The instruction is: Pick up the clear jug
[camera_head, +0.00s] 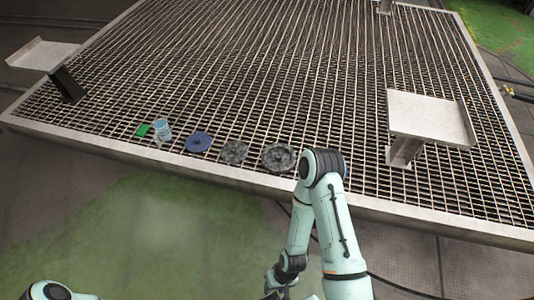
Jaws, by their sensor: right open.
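The clear jug (162,131) is a small, pale, see-through vessel with a bluish tint. It stands upright on the metal grating (270,75), near its front edge, left of the middle. My right gripper (276,284) is low in the picture, in front of the platform and well apart from the jug. It is open, and its fingertips are small and partly cut off by the bottom edge. Of my left arm only a rounded link shows at the bottom left; its gripper is out of view.
Raised metal plates (430,117) stand at the sides. The grating behind is clear.

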